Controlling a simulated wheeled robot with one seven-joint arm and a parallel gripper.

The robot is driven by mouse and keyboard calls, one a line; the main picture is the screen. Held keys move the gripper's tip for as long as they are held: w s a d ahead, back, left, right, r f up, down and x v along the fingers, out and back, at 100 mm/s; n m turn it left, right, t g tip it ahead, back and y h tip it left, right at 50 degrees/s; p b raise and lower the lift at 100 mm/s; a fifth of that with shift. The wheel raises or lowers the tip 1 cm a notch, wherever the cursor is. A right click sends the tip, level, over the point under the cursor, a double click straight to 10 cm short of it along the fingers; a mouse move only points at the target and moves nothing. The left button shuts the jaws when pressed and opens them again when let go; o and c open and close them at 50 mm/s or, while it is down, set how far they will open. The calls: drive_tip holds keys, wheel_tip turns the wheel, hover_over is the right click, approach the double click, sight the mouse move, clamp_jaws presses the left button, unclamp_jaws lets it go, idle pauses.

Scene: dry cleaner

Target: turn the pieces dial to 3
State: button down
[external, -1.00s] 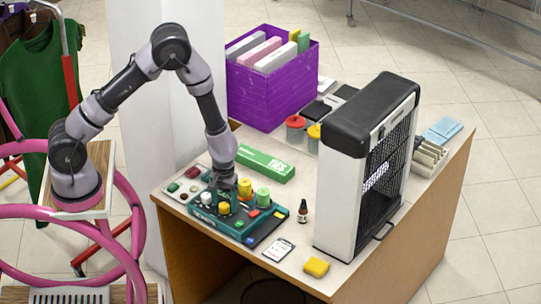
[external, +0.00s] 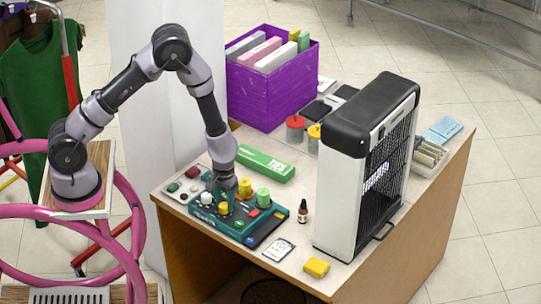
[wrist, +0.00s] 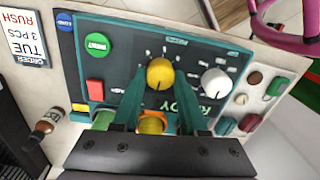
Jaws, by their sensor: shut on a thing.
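The teal control panel (external: 238,222) lies on the counter. Its pieces dial is a round yellow knob (wrist: 160,73), with white marks around it too small to read and a dark line on its cap. In the external view it is the front yellow knob (external: 224,208). My gripper (wrist: 160,76) is shut on this dial, one teal finger on each side. In the external view my gripper (external: 224,190) reaches down over the panel and its fingertips are hard to make out. The number the dial points at cannot be read.
A black-and-white machine (external: 345,180) stands right.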

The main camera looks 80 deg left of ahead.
drive_tip(key=m, duration=0.8)
drive_tip(key=shift+d+m, duration=0.1)
drive_tip(key=shift+m, duration=0.3)
drive_tip(key=m, duration=0.4)
drive_tip(key=shift+s+m+t, duration=0.1)
drive_tip(key=shift+m+t, duration=0.2)
drive_tip(key=shift+m, duration=1.8)
drive_tip(key=shift+c, duration=2.2)
unclamp_jaws()
